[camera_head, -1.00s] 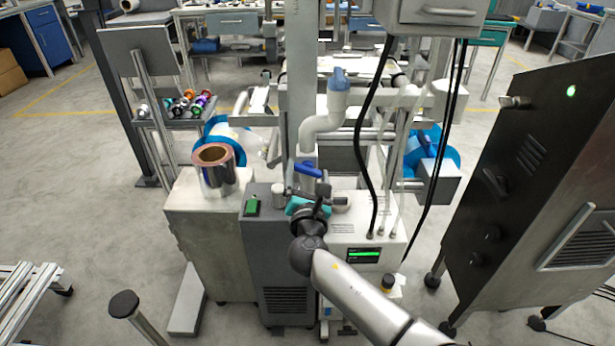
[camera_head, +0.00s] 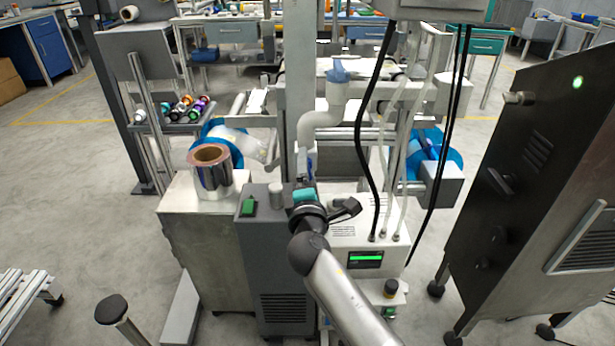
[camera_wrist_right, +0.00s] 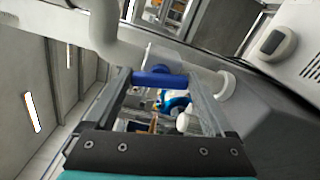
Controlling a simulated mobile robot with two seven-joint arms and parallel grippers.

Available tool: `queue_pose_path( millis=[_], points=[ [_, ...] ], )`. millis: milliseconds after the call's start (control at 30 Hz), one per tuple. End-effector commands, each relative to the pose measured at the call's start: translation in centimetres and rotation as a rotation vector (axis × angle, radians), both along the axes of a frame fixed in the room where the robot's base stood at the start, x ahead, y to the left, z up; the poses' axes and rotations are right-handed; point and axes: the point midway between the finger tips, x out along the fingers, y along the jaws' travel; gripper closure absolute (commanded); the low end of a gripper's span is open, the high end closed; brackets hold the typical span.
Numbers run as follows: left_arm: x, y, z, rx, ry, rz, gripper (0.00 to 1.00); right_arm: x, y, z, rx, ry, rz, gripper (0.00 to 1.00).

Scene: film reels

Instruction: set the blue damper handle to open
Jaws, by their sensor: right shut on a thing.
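The blue damper handle (camera_head: 311,167) is on the white pipe (camera_head: 318,125) above the dark grey machine. In the head view it shows only as a narrow blue sliver, partly hidden by my gripper. In the right wrist view the blue handle (camera_wrist_right: 160,79) lies crosswise between the two fingers. My right gripper (camera_head: 309,178) is shut on it; the gripper also shows in the right wrist view (camera_wrist_right: 163,82). My left gripper is not in view.
A foil roll (camera_head: 211,172) stands on the cabinet left of the pipe. A green switch (camera_head: 248,207) is on the dark grey machine (camera_head: 285,270). Black cables (camera_head: 363,130) hang to the right of the pipe. A tall black cabinet (camera_head: 530,165) stands at the right.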

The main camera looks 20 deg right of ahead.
Motion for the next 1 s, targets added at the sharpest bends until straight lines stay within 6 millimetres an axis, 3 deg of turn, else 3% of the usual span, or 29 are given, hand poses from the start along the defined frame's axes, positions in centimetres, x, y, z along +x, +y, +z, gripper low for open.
queue_pose_path(
  millis=[400,1000],
  points=[
    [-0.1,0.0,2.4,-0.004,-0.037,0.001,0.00,0.1,-0.1,0.1,0.206,-0.064,-0.001,0.68],
    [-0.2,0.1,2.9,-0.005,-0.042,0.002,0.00,0.1,-0.1,0.2,0.248,-0.076,0.000,0.68]
  ],
)
